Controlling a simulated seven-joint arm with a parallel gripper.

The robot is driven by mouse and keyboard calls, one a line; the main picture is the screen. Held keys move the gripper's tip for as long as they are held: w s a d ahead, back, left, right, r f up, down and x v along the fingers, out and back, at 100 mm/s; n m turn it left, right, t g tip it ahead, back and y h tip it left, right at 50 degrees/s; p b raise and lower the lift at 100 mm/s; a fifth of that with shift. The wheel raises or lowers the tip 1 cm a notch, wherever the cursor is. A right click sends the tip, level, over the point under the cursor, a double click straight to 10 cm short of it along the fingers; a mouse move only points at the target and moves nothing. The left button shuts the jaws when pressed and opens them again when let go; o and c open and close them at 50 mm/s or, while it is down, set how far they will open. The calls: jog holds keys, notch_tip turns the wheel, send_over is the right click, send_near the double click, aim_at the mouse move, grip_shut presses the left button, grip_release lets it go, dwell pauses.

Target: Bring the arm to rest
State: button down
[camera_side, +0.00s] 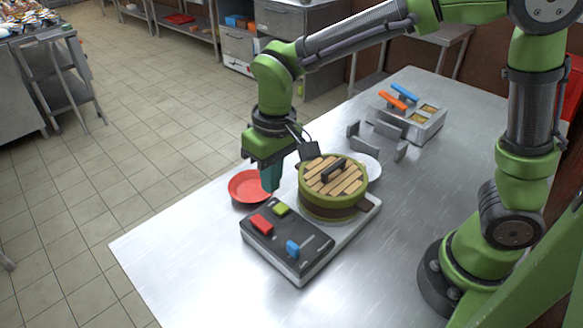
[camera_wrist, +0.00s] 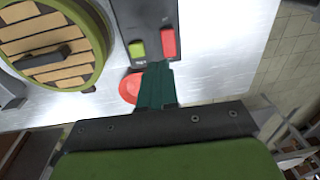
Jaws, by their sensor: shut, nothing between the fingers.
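My gripper (camera_side: 270,178) is shut and empty. It hangs above the metal table, between the red bowl and the pot in the side view. In the wrist view its teal fingers (camera_wrist: 156,84) are together, over the edge of the red bowl. The green pot (camera_side: 332,203) has a slatted wooden lid (camera_side: 350,181) with a dark handle and stands on a cooker base. The pot also shows at upper left in the wrist view (camera_wrist: 98,28).
The cooker's dark panel (camera_side: 276,244) carries a red, a green and a blue control. A red bowl (camera_side: 243,187) and a white plate (camera_side: 372,167) flank the pot. A metal container with orange and blue handles (camera_side: 428,124) stands farther back. The table's front left (camera_side: 180,255) is clear.

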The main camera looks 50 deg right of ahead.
jog(key=s+d+r+m+t, duration=0.2)
jog(key=s+d+r+t, duration=0.1)
jog(key=d, duration=0.4)
jog(key=s+d+r+m+t+y, duration=0.1)
jog(key=s+d+r+m+t, duration=0.1)
jog(key=s+d+r, duration=0.4)
jog(key=shift+s+d+t, duration=0.5)
jog(key=shift+s+t, duration=0.3)
jog(key=shift+s, duration=0.15)
dwell(0.4)
jog(key=n+g+h, duration=0.2)
jog(key=n+g, duration=0.2)
jog(key=g, duration=0.3)
send_over(254, 216)
notch_tip(254, 216, down, 9)
notch_tip(254, 216, down, 9)
jog(key=shift+w+r, duration=0.1)
jog(key=shift+w, duration=0.05)
jog(key=shift+f, duration=0.25)
dwell(1.4)
